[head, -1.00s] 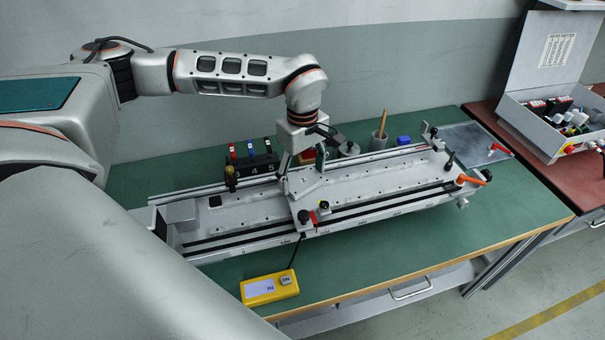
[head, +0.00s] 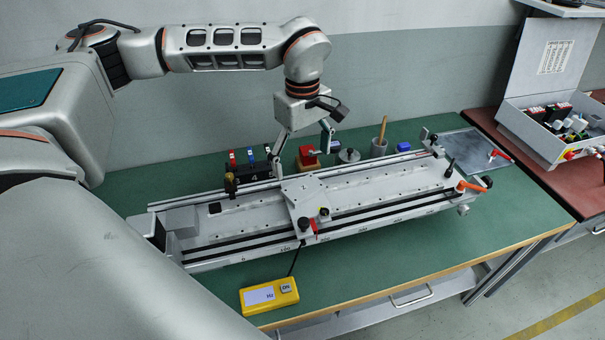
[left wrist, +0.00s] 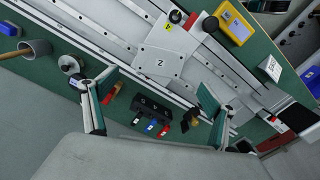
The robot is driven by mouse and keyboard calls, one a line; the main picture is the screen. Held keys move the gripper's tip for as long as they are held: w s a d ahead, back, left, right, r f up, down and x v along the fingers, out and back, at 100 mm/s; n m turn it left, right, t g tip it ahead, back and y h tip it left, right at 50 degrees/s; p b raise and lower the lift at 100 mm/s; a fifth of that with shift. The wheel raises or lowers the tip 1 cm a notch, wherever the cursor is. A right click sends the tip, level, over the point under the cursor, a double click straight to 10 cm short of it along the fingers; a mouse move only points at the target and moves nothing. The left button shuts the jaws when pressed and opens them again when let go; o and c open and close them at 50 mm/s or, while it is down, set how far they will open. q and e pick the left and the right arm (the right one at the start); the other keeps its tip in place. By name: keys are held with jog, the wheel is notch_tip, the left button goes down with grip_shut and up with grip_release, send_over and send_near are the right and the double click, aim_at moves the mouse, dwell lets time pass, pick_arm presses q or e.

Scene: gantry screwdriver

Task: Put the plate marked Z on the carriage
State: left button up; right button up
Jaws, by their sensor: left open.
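The light grey plate marked Z (left wrist: 160,63) lies on the carriage, with its letter and corner holes facing up in the left wrist view. It also shows in the head view (head: 301,187), where the letter is too small to read. The carriage (head: 309,207) sits across the long rail bed near its middle, with a black knob and a red lever at its front. My left gripper (head: 303,143) is open and empty, raised behind the plate and apart from it. Its spread fingers also show in the left wrist view (left wrist: 156,92). My right gripper is not in view.
Behind the rail bed (head: 400,185) stand a black numbered holder (head: 254,167), a red block (head: 307,155), a metal disc (head: 349,155), a grey cup (head: 379,147) and a blue block (head: 403,147). A yellow Hz box (head: 268,295) lies in front. The green table's front right is clear.

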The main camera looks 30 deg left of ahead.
pick_arm(q)
jog(key=shift+r, duration=2.25)
